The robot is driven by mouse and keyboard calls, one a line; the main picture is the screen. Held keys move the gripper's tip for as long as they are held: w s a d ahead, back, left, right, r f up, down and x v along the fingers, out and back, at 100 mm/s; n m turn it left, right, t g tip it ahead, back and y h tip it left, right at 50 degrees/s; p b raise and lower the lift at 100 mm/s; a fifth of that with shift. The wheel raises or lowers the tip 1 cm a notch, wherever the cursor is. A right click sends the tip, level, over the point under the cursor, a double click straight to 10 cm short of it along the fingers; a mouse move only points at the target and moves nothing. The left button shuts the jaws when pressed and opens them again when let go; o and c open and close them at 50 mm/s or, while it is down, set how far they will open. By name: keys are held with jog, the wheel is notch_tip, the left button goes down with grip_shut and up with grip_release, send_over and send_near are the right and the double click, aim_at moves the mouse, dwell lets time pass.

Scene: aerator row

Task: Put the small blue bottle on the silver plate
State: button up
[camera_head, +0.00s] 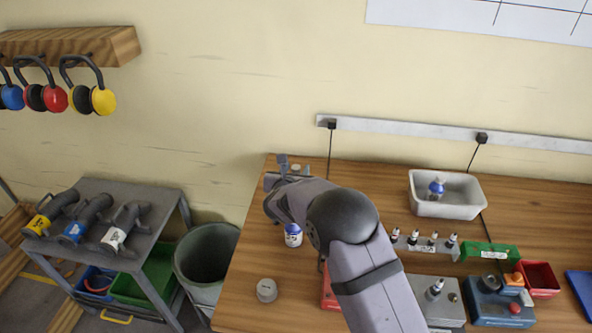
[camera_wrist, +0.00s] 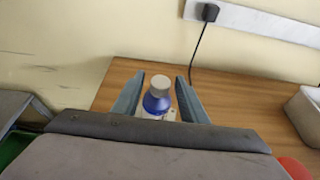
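A small blue bottle (camera_wrist: 157,103) with a grey-white cap stands upright on the wooden table in the wrist view, its lower part hidden. My gripper (camera_wrist: 160,88) is open, with one blue-grey finger on each side of the bottle in the picture. A gap shows at the right finger; whether the left one touches is unclear. In the head view my gripper (camera_head: 295,165) is at the table's back left, and the arm hides most of that bottle. Another blue bottle (camera_head: 437,186) stands in a white bin. I cannot pick out a silver plate for certain.
A blue-and-white jar (camera_head: 293,235) and a round grey tin (camera_head: 267,290) stand on the table's left. The white bin (camera_head: 446,211) is at the back right. Several small black-and-silver pieces (camera_head: 423,239), a green box (camera_head: 489,252) and red box (camera_head: 541,279) crowd the right.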

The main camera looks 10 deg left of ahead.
jog(key=shift+r, duration=0.2)
jog(key=b+v, duration=0.3)
jog(key=v, duration=0.9)
jog(key=shift+f, duration=0.1)
